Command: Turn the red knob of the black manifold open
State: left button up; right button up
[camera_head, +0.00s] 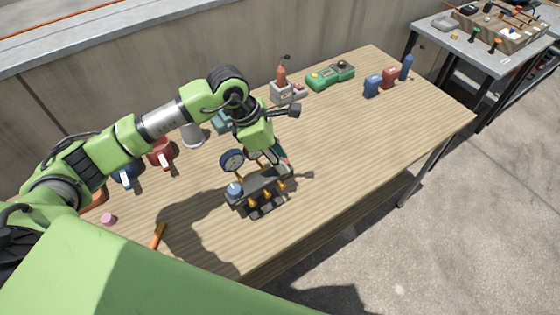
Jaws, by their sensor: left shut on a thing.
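The black manifold (262,193) stands on the wooden table, with a blue-rimmed gauge (231,160) on top and brass fittings along its front. A blue knob (235,189) is at its left end. My left gripper (279,158) reaches down from above to the manifold's right end, where a bit of the red knob (287,163) shows. It is shut on the red knob, which it mostly hides. The knob's turn angle cannot be read. My right gripper is not in view.
An orange-handled tool (158,236) and a pink piece (108,218) lie at the left. Red (160,153) and blue (127,174) items stand behind. A green device (331,75) and several small bottles (388,78) are farther right.

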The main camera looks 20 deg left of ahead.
pick_arm(q)
jog(key=n+t+y+b, duration=0.1)
jog(key=n+b, duration=0.1)
jog(key=n, duration=0.2)
jog(key=shift+f, duration=0.1)
jog(key=shift+s+d+n+t+b, duration=0.1)
jog(key=shift+n+t+b, duration=0.3)
jog(key=shift+n+b, duration=0.35)
jog(key=shift+n, duration=0.25)
jog(key=o, duration=1.1)
jog(key=shift+y, duration=0.3)
jog(key=shift+r, duration=0.2)
jog(key=v, duration=1.2)
